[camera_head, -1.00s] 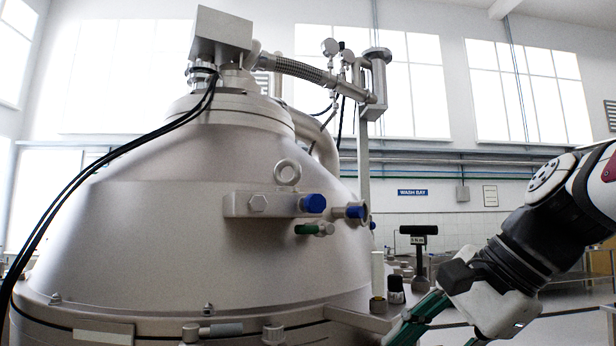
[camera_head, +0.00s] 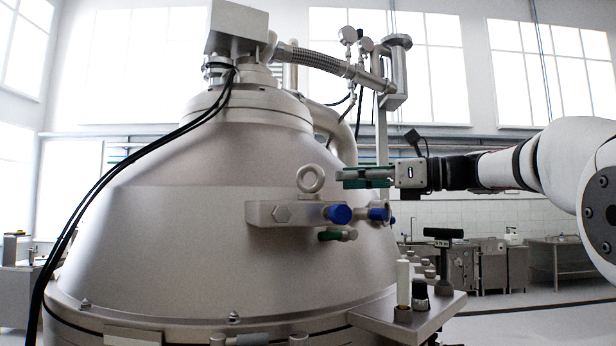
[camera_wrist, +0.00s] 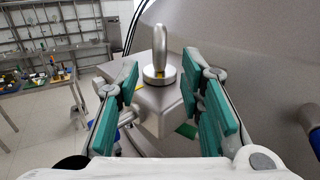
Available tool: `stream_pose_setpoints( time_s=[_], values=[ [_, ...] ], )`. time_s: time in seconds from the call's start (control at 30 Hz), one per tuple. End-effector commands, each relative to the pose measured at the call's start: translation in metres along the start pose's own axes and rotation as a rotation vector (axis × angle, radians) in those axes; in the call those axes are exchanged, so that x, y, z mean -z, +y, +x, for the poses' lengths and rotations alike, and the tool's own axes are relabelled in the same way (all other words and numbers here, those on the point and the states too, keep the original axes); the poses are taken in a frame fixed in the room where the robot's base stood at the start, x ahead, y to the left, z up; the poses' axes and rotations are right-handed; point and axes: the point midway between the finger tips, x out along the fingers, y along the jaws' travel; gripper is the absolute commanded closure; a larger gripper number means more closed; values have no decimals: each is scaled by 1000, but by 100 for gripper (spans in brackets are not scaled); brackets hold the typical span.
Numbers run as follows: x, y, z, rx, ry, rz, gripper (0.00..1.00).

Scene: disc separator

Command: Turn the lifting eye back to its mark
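The lifting eye (camera_head: 311,179) is a steel ring on top of the metal block (camera_head: 272,212) on the separator's cone. In the wrist view the lifting eye (camera_wrist: 161,60) appears nearly edge-on, on a round base, with a small yellow mark on the base and another yellow mark on the block. My gripper (camera_head: 352,178) is just right of the ring in the head view, pointing at it. In the wrist view my gripper (camera_wrist: 168,95) has its green-padded fingers wide apart, with the ring beyond and between them, not touched.
Blue-capped fittings (camera_head: 338,214) and a green-handled valve (camera_head: 337,235) stick out near the block. A small shelf (camera_head: 412,318) with bottles stands lower right. Black cables (camera_head: 120,143) hang down the left of the cone. The space above the ring is clear.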

Motion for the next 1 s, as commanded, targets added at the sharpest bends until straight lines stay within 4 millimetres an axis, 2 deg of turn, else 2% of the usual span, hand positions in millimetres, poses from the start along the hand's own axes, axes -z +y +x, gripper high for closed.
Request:
stream_pose_setpoints(
  time_s=[0.1, 0.3, 0.5, 0.67, 0.93, 1.0],
  values=[
    [-1, 2, 26, -4, 1, 0, 65],
    [0, 2, 62, -3, 1, -1, 65],
    [0, 1, 87, -1, 2, -1, 65],
    [0, 1, 94, 0, 2, -3, 65],
    [0, 0, 95, 1, 2, -2, 65],
    [0, 0, 95, 1, 2, -2, 81]
  ],
)
